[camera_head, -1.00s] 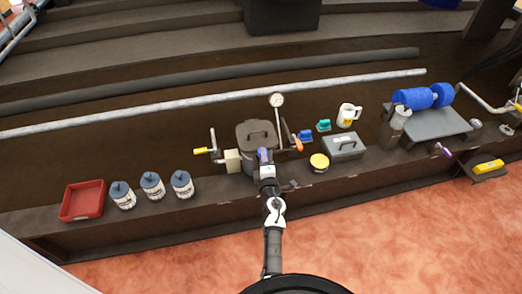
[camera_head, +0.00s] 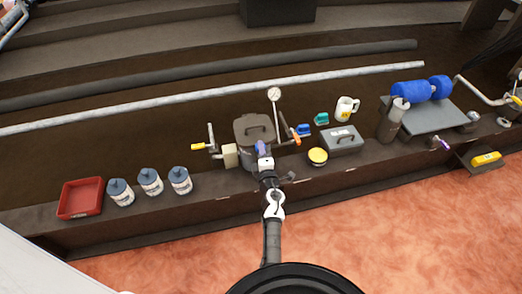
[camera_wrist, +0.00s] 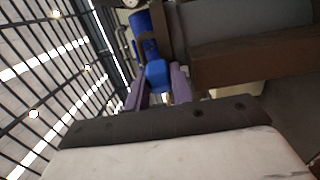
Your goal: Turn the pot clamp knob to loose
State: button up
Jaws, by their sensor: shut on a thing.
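The dark grey pot (camera_head: 252,129), with a handled lid, stands on the bench at the middle of the head view. The blue clamp knob (camera_head: 261,148) is at its front, facing my arm. In the wrist view the knob (camera_wrist: 157,74) shows between two purple fingers, below a larger blue part. My gripper (camera_wrist: 158,90) is shut on the knob; in the head view my gripper (camera_head: 263,156) reaches the pot's front and partly hides the knob. I cannot tell the knob's angle.
A gauge (camera_head: 274,94) and an orange-handled lever (camera_head: 295,138) stand right of the pot, a yellow-handled crank (camera_head: 198,146) left. A yellow-topped tin (camera_head: 317,156) and grey box (camera_head: 341,139) lie right. Bottles (camera_head: 180,181) and a red tray (camera_head: 80,198) stand left.

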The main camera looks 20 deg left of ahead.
jog(key=shift+r+y, duration=0.15)
jog(key=shift+y, duration=0.15)
jog(key=shift+w+d+n+g+y+p, duration=0.1)
jog(key=shift+d+n+g+y+p, duration=0.05)
jog(key=shift+n+g+y+p, duration=0.45)
jog(key=shift+w+d+n+g+y+p, duration=0.1)
jog(key=shift+n+g+y+p, duration=0.35)
jog(key=shift+p, duration=0.2)
jog(key=shift+w+d+n+g+y, duration=0.1)
jog(key=shift+w+n+g+y, duration=0.05)
jog(key=shift+n+g+y, duration=0.75)
jog(key=n+g+y, duration=0.1)
jog(key=g, duration=0.1)
jog(key=n+g+y+b, duration=0.1)
jog(key=n+g, duration=0.1)
jog(key=shift+w+f+y+b, duration=0.1)
jog(key=shift+f+y+b, duration=0.2)
jog(key=shift+y, duration=0.05)
jog(key=shift+w+n+g+y+b, duration=0.1)
jog(key=shift+n+g+y+b, duration=0.4)
jog(key=shift+n+g+b, duration=0.6)
jog(key=shift+r+g, duration=0.15)
jog(key=shift+g, duration=0.3)
jog(key=o, duration=0.7)
